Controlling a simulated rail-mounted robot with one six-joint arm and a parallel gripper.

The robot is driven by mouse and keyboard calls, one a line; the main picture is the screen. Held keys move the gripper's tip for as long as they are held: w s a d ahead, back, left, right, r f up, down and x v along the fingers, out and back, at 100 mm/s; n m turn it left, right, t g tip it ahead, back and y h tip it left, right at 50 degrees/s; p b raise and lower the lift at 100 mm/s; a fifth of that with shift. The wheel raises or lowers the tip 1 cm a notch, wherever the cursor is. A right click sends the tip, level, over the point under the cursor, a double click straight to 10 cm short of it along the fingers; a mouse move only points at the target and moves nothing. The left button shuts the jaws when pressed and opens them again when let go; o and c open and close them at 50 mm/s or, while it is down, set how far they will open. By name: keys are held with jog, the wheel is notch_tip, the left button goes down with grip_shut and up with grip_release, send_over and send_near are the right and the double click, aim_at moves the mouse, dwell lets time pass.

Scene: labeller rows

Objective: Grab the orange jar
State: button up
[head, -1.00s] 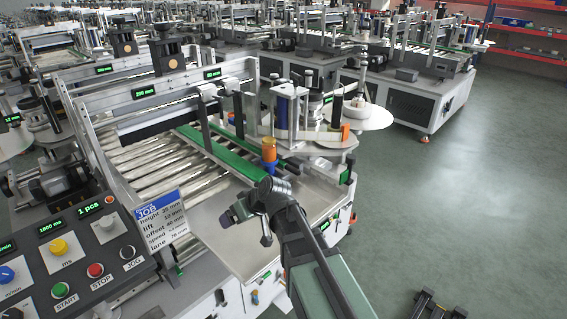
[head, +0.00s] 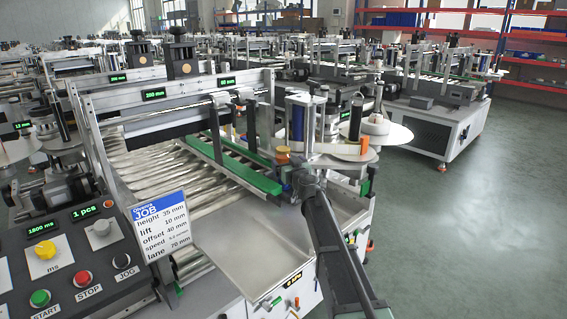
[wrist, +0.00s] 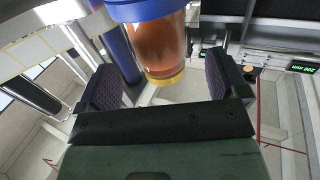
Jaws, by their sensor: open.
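The orange jar (wrist: 160,45) shows large in the wrist view, with clear orange-brown sides, a yellow rim at its lower end and a blue band at the top of the picture. My gripper (wrist: 163,68) is open, with one dark ribbed finger to each side of the jar in the picture. Gaps show between the jar and both fingers. I cannot tell how deep the jar is between them.
A blue cylinder (wrist: 121,55) stands close left of the jar in the wrist view. The labeller's green rail (head: 250,178) and rollers lie left of the jar in the head view. A white disc (head: 385,133) stands behind right. The steel tray (head: 250,250) is empty.

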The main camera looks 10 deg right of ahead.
aim_at(283, 158)
jog(key=w, duration=0.3)
jog(key=w+a, duration=0.1)
jog(key=w, duration=0.1)
jog(key=shift+s, duration=0.1)
jog(key=c, duration=1.2)
